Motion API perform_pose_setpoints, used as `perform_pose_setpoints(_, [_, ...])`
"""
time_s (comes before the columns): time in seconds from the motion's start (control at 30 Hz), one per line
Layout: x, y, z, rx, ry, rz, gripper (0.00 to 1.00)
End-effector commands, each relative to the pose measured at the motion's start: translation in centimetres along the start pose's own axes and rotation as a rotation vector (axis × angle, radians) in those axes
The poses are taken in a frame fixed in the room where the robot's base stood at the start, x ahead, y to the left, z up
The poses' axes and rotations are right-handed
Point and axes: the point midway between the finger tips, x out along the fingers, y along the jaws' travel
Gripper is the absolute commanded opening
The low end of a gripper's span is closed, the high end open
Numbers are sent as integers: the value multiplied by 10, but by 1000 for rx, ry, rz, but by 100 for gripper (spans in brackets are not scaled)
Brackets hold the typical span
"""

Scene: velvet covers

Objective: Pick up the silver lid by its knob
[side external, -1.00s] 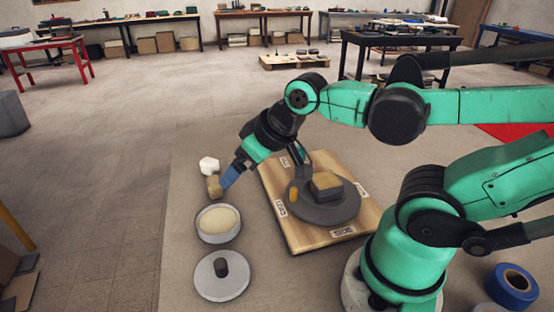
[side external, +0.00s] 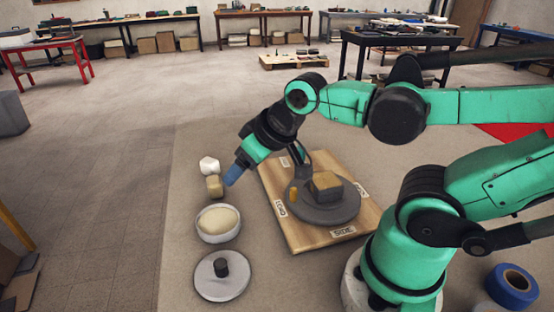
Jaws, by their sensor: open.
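The silver lid (side external: 237,283) lies flat on the mat at the lower left, with its dark knob (side external: 221,267) pointing up. My gripper (side external: 231,180) is well beyond the lid, above the mat beside a small tan block (side external: 215,186). Its blue fingertips are apart from the lid and the knob. The gripper is open, and nothing shows held in it. A round white dish (side external: 220,238) with a cream-coloured mound (side external: 218,221) in it stands between the gripper and the lid.
A white lump (side external: 209,165) sits behind the tan block. A wooden board (side external: 293,238) to the right carries a dark disc (side external: 311,215) with a brown block (side external: 325,185) on it. A blue tape roll (side external: 513,284) lies at the lower right.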

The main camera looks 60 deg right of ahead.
Motion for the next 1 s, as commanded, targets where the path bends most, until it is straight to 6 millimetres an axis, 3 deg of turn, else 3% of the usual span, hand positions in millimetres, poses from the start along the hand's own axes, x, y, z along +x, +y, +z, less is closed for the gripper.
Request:
perform_pose_setpoints(0.23, [6,-15,1,-22,-84,-31,65])
perform_pose_setpoints(0.63, [38,-89,35,-150,-536,-72,65])
perform_pose_setpoints(1.0, [55,-100,54,-177,-621,-56,65])
